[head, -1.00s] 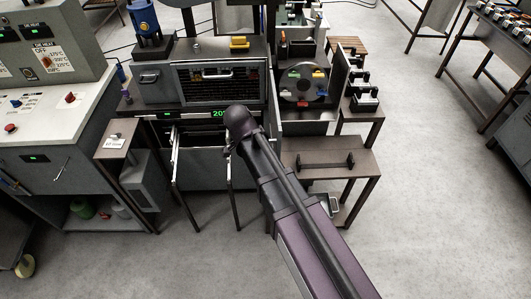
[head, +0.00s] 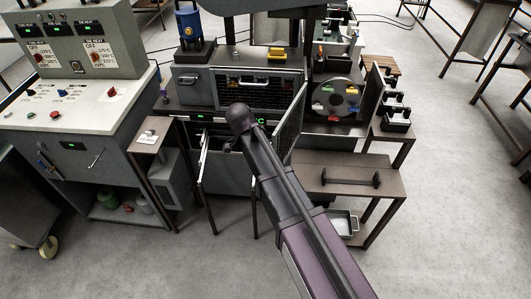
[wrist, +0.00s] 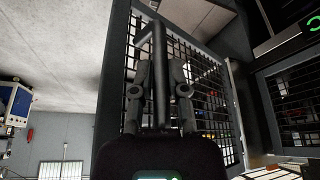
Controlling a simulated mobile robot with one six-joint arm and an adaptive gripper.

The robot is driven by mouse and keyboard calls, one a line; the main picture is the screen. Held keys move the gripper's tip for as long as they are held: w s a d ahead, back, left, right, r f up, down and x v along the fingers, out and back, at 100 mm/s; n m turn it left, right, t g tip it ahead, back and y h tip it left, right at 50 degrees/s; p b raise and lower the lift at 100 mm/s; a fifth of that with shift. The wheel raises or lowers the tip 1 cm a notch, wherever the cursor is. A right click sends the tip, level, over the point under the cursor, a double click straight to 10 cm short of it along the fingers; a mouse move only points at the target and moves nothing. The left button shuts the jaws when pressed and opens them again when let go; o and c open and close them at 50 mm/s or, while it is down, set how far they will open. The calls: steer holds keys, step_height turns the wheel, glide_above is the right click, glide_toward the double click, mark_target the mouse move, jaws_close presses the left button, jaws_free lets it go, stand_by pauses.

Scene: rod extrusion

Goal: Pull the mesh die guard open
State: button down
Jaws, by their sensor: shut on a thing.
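The mesh die guard (head: 290,125) is a dark-framed wire panel at the right of the die machine's front. In the head view it stands swung out at an angle from the machine. In the wrist view the guard (wrist: 207,88) fills the middle, with its mesh and frame close to me. My gripper (wrist: 160,75) has both fingers closed around the upright bar handle (wrist: 158,45) on the guard. In the head view my own arm hides the fingers and the handle.
A mesh-fronted opening (head: 255,92) shows in the machine. A brown bench (head: 345,178) with a black handle stands right of the guard. A round plate with coloured blocks (head: 335,98) is behind it. The control console (head: 75,110) is at left. Grey floor is clear in front.

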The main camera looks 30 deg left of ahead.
stand_by(0.3)
steer(key=c, duration=0.6)
jaws_free()
steer(key=shift+w, duration=0.1)
steer(key=shift+c, duration=0.2)
steer(key=shift+d, duration=0.15)
